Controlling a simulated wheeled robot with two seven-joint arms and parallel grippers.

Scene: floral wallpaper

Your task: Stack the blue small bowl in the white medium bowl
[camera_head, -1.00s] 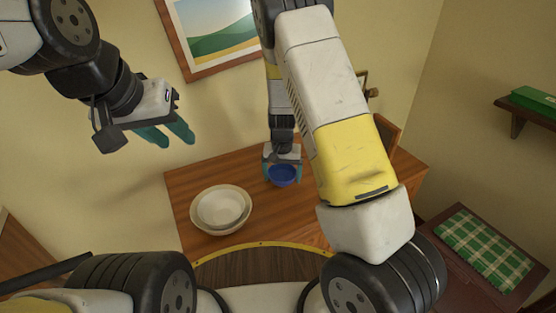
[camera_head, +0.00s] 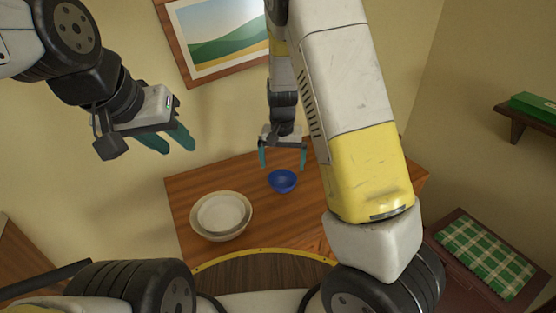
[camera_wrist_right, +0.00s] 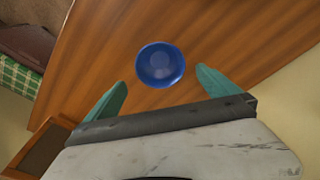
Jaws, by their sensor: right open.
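The blue small bowl (camera_head: 283,182) stands upright on the wooden table. It also shows in the right wrist view (camera_wrist_right: 160,64), empty and just beyond the fingertips. The white medium bowl (camera_head: 221,212) sits inside a larger cream bowl (camera_head: 203,233) to the left of the blue bowl. My right gripper (camera_head: 283,165) is open and empty, its teal fingers above and behind the blue bowl, apart from it. The fingers also show in the right wrist view (camera_wrist_right: 162,80). My left gripper (camera_head: 178,144) hangs in the air at the upper left, empty, its two fingers apart.
The wooden table (camera_head: 265,220) is clear between and around the bowls. A framed picture (camera_head: 221,42) hangs on the wall behind. A green checked cloth (camera_head: 485,254) lies at the right, and a green box (camera_head: 535,104) sits on a wall shelf.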

